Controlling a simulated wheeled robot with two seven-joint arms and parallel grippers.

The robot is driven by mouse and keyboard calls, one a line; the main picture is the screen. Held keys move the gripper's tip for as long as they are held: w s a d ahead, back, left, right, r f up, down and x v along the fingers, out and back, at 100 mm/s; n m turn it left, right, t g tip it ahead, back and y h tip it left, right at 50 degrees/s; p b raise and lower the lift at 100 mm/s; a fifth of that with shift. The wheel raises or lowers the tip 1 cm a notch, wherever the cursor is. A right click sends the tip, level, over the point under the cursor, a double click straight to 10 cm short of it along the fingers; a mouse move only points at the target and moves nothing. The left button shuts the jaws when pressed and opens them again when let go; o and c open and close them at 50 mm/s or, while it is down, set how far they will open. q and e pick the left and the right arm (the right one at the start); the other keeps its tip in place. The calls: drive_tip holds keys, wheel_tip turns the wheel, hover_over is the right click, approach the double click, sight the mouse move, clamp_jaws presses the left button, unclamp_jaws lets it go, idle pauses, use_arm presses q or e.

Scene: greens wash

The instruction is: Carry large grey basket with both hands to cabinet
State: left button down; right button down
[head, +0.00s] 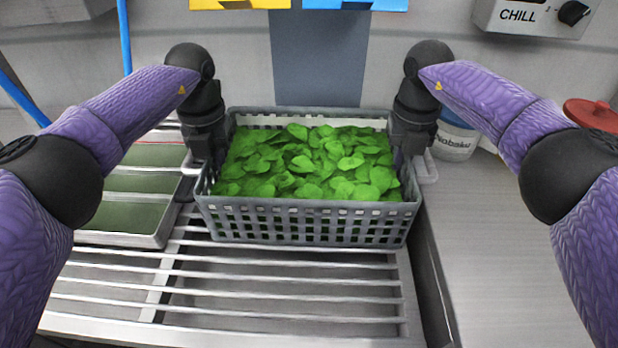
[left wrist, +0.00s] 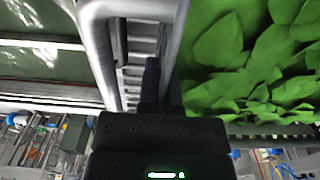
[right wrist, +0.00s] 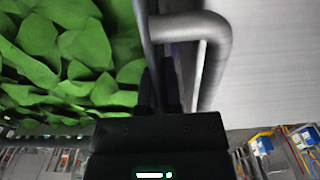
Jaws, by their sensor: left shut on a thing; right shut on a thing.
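The large grey basket (head: 310,219) is a slotted crate filled with green leaves (head: 310,165). It is in the middle of the head view, over the metal slatted rack, and looks level. I cannot tell whether it touches the slats. My left gripper (head: 203,155) is shut on the basket's left side at the handle; the left wrist view shows its fingers beside the grey handle bar (left wrist: 93,50). My right gripper (head: 407,150) is shut on the right side; the right wrist view shows its fingers beside the handle bar (right wrist: 215,60). The fingertips are partly hidden. No cabinet is clearly identifiable.
A tray with green compartments (head: 130,200) stands close to the basket's left. A white tub (head: 455,140) and a red lid (head: 592,114) are at the back right. A CHILL control box (head: 530,15) hangs at the upper right. The right counter (head: 490,240) is mostly clear.

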use_arm(q)
drive_tip(key=shift+r, duration=0.1)
use_arm(e)
drive_tip(key=shift+r, duration=0.1)
idle(0.3)
